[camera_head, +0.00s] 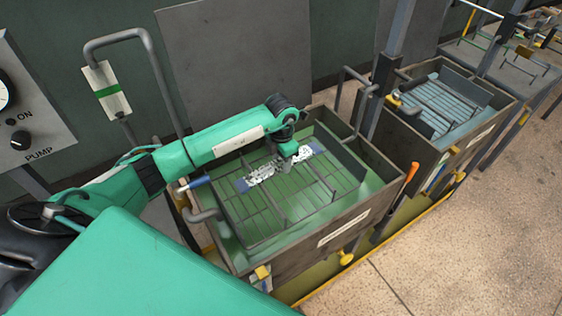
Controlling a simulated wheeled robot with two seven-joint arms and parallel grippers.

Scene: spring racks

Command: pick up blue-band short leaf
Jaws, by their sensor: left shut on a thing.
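A light, silvery strip with blue marks, which looks like the blue-band short leaf (264,176), lies level under my left gripper, over the green-liquid tank (338,234). My left gripper (290,157) reaches in from the left and is shut on the leaf near its middle. The fingertips and the exact grip are too small to make out. I cannot tell whether the leaf touches the rack in the tank. My right gripper is not in view.
A second tank (478,139) with bluish liquid stands to the right. Bent pipes and a grey upright post (390,60) rise around the tanks. A pump panel (30,115) is at the far left. The concrete floor (470,235) at the right is clear.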

